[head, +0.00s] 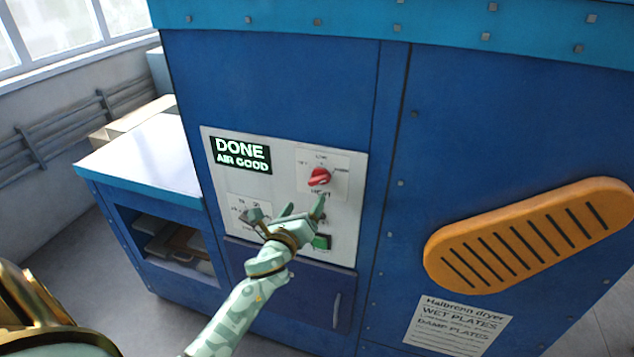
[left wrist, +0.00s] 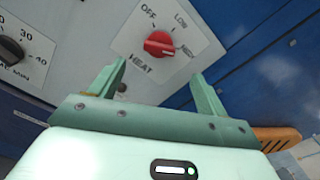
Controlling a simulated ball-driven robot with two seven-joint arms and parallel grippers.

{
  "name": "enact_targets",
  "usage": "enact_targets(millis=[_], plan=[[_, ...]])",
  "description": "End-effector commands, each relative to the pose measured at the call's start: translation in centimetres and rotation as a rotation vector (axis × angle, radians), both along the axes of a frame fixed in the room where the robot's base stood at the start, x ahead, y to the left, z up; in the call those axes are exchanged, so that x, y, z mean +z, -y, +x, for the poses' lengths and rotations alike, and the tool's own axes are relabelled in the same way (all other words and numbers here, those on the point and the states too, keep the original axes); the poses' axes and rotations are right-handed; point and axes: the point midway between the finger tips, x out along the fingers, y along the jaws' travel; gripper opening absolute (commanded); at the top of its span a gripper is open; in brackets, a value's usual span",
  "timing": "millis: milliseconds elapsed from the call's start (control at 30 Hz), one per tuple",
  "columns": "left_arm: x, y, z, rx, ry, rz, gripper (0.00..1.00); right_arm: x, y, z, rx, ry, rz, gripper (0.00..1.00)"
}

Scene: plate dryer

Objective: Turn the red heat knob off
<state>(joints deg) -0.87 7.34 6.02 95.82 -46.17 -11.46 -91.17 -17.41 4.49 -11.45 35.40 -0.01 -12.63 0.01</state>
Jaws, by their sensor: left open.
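The red heat knob (head: 319,177) sits on a white plate on the dryer's control panel. In the left wrist view the knob (left wrist: 159,44) has OFF at its upper left, LOW at its upper right, another label at its right and HEAT below. Its pale mark seems to face the right-hand label, not OFF. My left gripper (head: 304,205) is open and empty, just below the knob in the head view. In the left wrist view its fingertips (left wrist: 159,70) are spread to either side below the knob, apart from it. My right gripper is not in view.
A lit display (head: 240,155) reads DONE, AIR GOOD. A dark timer knob (head: 254,216) and a green button (head: 321,242) are near my left gripper. An orange slotted handle (head: 530,235) juts out at the right. A side table (head: 140,155) stands left.

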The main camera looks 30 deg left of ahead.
Motion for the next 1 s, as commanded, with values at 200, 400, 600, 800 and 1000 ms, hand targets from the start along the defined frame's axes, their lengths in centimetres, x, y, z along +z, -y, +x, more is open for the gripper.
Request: enact_targets(millis=[200, 400, 600, 800, 1000], plan=[[0.0, -1.3, 5.5, 0.002, 0.001, -0.003, 0.76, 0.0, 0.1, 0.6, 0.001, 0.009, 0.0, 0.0], [-0.2, -2.1, 8.6, 0.002, 0.0, -0.004, 0.76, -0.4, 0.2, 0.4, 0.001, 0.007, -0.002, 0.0], [-0.1, -2.3, 9.7, 0.0, -0.001, -0.002, 0.76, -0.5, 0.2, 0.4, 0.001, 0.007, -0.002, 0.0], [-0.1, -2.3, 9.7, 0.0, -0.001, -0.002, 0.76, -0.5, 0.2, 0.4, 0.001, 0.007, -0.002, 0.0], [-0.1, -2.3, 9.7, 0.0, -0.001, -0.002, 0.31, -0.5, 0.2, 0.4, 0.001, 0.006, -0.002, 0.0]])
